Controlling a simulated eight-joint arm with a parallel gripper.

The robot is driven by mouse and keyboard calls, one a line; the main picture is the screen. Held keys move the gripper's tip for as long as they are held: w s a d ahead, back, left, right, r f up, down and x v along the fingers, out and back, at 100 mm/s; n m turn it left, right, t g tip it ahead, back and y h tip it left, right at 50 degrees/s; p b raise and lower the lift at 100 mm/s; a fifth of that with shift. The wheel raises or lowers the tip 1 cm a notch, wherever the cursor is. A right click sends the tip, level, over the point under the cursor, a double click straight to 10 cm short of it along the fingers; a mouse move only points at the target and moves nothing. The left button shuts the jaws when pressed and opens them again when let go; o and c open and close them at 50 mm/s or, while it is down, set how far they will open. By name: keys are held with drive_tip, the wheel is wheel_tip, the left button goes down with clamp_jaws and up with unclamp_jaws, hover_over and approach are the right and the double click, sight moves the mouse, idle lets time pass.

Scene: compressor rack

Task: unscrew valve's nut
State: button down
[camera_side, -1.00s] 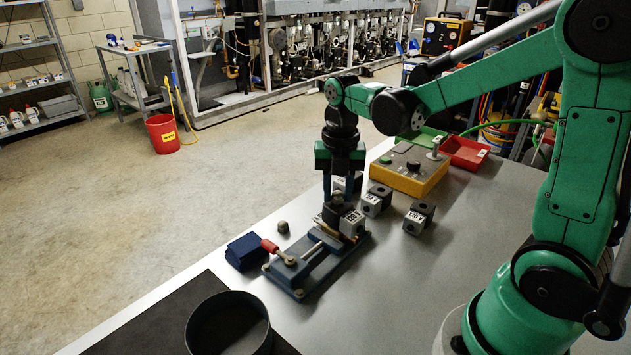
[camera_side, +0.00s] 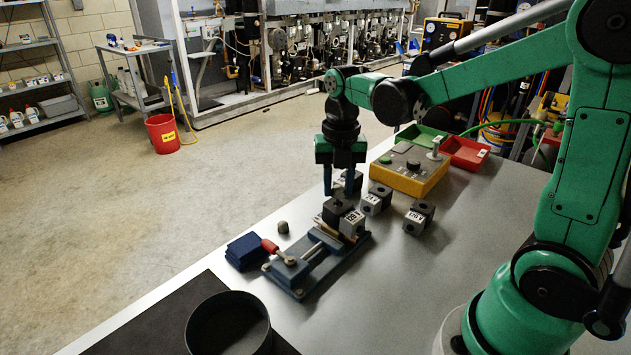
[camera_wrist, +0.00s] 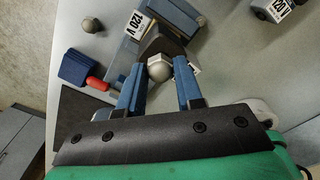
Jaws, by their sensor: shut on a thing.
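My gripper (camera_side: 341,188) points down just above the valve (camera_side: 338,212), a dark block with a white label, held in the blue vise (camera_side: 318,262). In the wrist view, my gripper (camera_wrist: 160,72) is shut on a grey domed nut (camera_wrist: 158,68) between its blue fingertips. The valve's dark body (camera_wrist: 160,42) and 120 V label lie beyond the nut.
A round black dish (camera_side: 229,324) stands on a dark mat in front. Labelled valve blocks (camera_side: 414,219) (camera_side: 374,201), a yellow control box (camera_side: 409,172), and green and red trays (camera_side: 465,153) stand behind and right.

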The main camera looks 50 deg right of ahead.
drive_tip(key=shift+r, duration=0.1)
drive_tip(key=shift+r, duration=1.9)
